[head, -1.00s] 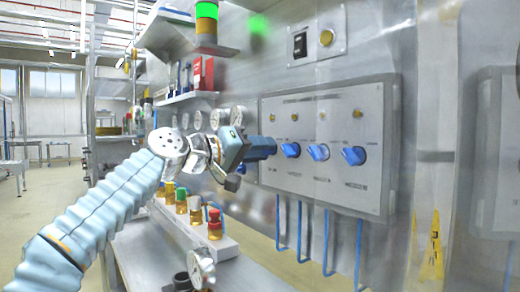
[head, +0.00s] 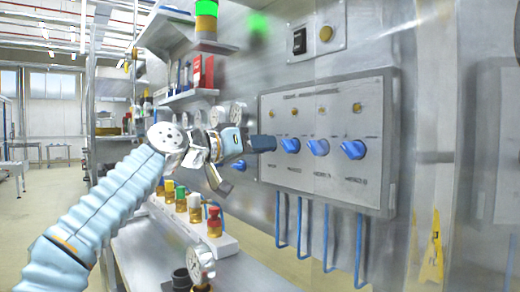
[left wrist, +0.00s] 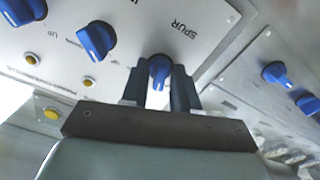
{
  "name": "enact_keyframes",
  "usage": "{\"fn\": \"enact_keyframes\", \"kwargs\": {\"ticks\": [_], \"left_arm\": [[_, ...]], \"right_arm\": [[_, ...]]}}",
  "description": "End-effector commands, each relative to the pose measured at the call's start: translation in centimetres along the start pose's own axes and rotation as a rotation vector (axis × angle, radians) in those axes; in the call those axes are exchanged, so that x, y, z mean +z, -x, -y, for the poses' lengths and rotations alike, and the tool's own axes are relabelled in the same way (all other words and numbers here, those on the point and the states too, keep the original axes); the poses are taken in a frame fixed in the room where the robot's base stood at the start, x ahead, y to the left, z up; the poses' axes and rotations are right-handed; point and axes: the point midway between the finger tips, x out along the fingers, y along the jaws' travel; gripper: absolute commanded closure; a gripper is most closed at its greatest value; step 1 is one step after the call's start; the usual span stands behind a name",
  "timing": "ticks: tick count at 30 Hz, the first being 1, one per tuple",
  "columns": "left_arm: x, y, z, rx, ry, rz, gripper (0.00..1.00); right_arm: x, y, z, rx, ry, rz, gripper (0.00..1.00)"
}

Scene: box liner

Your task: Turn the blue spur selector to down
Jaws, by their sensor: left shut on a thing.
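The blue spur selector (left wrist: 160,68) is a knob on a grey panel, with the word SPUR printed beside it in the left wrist view. My left gripper (left wrist: 160,88) is shut on it, one dark finger on each side. In the head view my left gripper (head: 268,143) reaches the left edge of the panel (head: 375,105) and hides the spur selector. The knob's pointer direction is hard to read between the fingers. My right gripper is not in view.
Blue knobs (head: 290,145), (head: 318,147) and (head: 353,149) sit in a row to the right of my left gripper. Blue pipes (head: 327,238) run below the panel. A bench with coloured-top valves (head: 195,207) and a gauge (head: 201,265) stands below my arm.

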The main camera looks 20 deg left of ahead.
Motion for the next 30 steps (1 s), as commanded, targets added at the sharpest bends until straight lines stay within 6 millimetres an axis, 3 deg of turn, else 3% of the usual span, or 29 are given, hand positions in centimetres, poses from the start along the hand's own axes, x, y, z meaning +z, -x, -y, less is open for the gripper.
{"fn": "enact_keyframes", "kwargs": {"ticks": [30], "left_arm": [[0.0,0.0,0.1,0.001,-0.927,0.001,1.0]], "right_arm": [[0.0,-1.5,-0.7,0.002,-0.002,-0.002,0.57]]}}
